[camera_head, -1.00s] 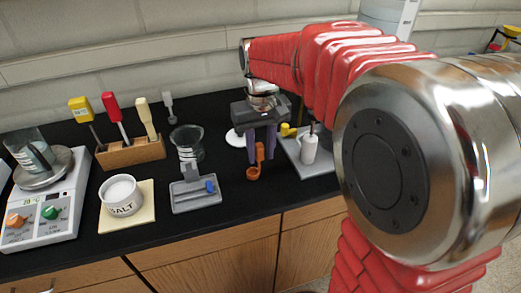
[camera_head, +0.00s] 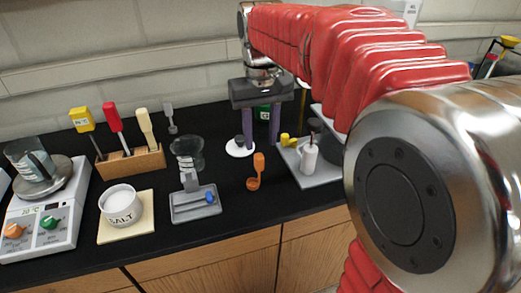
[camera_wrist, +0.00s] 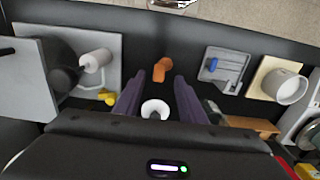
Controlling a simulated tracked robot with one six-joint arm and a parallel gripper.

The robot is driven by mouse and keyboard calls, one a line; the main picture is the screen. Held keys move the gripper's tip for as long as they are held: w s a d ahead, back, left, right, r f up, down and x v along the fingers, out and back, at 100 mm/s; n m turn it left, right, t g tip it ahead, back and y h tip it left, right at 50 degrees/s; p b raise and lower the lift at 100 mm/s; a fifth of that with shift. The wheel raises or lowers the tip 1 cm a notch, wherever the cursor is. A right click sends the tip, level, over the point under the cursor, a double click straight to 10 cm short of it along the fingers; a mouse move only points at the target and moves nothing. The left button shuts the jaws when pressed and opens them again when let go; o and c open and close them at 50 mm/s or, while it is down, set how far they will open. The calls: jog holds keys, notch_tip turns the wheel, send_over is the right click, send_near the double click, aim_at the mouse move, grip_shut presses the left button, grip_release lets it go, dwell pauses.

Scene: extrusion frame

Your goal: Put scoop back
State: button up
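The orange scoop (camera_head: 257,171) is on the black bench near its front edge, with its handle pointing up and its cup low. It also shows in the wrist view (camera_wrist: 161,70), just beyond the fingertips and roughly in line with the gap. My gripper (camera_head: 262,143) is open, with its two purple fingers apart and nothing between them. In the head view it hangs behind and above the scoop, apart from it. In the wrist view my gripper (camera_wrist: 158,84) also looks empty. I cannot tell whether a holder supports the scoop.
A grey tray with a blue part (camera_head: 195,207) and a salt pot (camera_head: 121,206) stand left. A grey plate (camera_head: 322,178) with a white bottle (camera_head: 308,157) stands right.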

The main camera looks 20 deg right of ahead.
notch_tip(320, 180, up, 4)
jog(key=shift+f, duration=0.1)
jog(key=shift+s, duration=0.1)
dwell(0.6)
jog(key=s+a+f+t, duration=0.1)
jog(key=s+f, duration=0.3)
jog(key=s, duration=0.4)
jog(key=s+f+t, duration=0.4)
jog(key=s+f, duration=0.1)
jog(key=s, duration=0.4)
jog(key=shift+a+f+t, duration=0.3)
jog(key=shift+a, duration=0.1)
jog(key=shift+s, duration=0.1)
jog(key=shift+c, duration=0.7)
